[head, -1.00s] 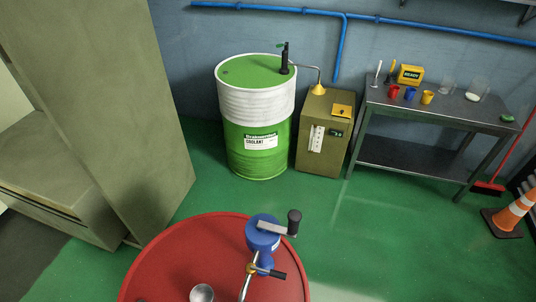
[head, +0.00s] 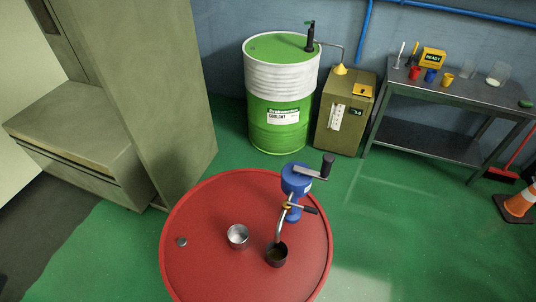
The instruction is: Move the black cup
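The black cup (head: 276,261) stands upright on top of the red drum (head: 205,210). It is under the end of the curved metal spout of the blue hand pump (head: 296,180), and its inside looks dark. A silver metal cup (head: 237,237) stands to its left on the same drum lid, a short way apart. Neither of my grippers shows in the head view.
A small round cap (head: 182,242) sits near the drum's left edge. A green and white coolant drum (head: 280,100), an olive box (head: 343,125) and a metal bench (head: 450,95) with several small cups stand along the back wall. Open green floor (head: 400,210) lies to the right.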

